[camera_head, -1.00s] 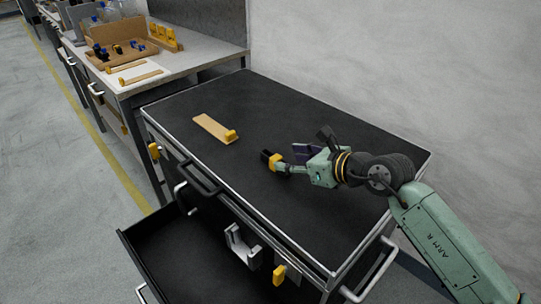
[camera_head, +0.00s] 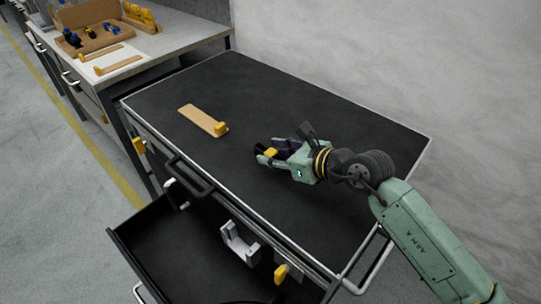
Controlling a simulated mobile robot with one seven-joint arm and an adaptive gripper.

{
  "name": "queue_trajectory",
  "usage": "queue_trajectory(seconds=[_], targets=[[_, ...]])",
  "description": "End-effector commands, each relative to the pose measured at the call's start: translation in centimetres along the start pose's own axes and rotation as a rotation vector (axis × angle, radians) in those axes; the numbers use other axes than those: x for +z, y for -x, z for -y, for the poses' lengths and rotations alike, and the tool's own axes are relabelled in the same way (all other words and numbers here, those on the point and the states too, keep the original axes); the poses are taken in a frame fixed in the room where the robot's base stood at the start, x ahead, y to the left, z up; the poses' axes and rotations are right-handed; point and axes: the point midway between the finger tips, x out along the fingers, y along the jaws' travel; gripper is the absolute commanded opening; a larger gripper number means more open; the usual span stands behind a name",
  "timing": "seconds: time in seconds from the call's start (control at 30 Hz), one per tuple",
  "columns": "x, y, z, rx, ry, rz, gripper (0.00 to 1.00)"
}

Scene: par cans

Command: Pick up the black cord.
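I cannot make out a black cord in this view; a dark cord would be hard to tell from the black bench top (camera_head: 330,120). My gripper (camera_head: 268,150) is over the middle of the bench top, pointing left. Its green, yellow and dark finger parts overlap from this angle, so I cannot see the gap between the fingertips or anything held there. Whether it touches the top is not clear.
A tan strip with a yellow end block (camera_head: 203,119) lies left of my gripper. An open black drawer (camera_head: 165,245) juts out below the front edge. A grey bracket (camera_head: 239,243) is at the front. A second bench (camera_head: 185,50) holds a tan tray (camera_head: 92,45).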

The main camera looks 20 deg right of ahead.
Motion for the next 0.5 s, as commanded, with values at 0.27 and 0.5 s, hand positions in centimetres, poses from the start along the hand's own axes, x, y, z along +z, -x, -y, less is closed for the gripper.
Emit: queue_trajectory(seconds=[0.27, 0.5], targets=[[0.00, 0.00, 0.01, 0.000, 0.000, 0.000, 0.16], [0.00, 0.00, 0.01, 0.000, 0.000, 0.000, 0.00]])
